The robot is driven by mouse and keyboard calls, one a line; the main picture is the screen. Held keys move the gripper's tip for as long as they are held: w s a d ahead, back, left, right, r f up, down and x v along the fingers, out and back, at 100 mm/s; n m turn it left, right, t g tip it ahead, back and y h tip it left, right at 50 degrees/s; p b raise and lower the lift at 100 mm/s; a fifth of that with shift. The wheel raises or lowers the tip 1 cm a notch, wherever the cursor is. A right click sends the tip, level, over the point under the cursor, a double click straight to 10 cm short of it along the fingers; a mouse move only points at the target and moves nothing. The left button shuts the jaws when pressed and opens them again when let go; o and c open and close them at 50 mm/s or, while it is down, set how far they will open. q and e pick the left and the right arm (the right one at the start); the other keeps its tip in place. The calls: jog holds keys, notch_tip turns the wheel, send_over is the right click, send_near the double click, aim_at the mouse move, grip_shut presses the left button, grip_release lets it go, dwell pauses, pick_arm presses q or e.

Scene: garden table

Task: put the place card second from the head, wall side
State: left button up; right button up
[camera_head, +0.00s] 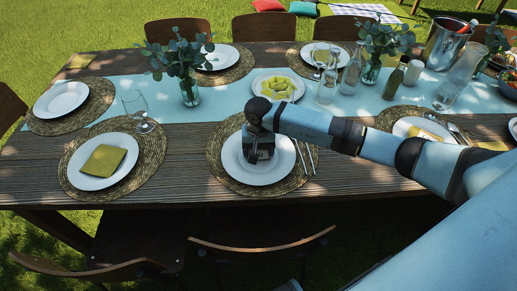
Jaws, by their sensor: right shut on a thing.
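My right gripper (258,156) reaches in from the right and points down over the white plate (284,170) in the middle of the near side. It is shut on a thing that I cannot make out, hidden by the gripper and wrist. No place card can be picked out in this view. The plate lies on a round woven mat (223,178), with cutlery (304,157) at its right. The place to its left has a white plate (124,180) with a folded olive napkin (103,160). My left gripper is not in view.
A stemmed glass (139,110) stands between the two near-left places. A chair (262,250) stands at the near edge.

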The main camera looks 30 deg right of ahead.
jog(key=shift+f, duration=0.2)
jog(key=o, duration=0.9)
jog(key=shift+r, duration=0.1)
notch_tip(320, 180, up, 12)
jog(key=shift+r, duration=0.15)
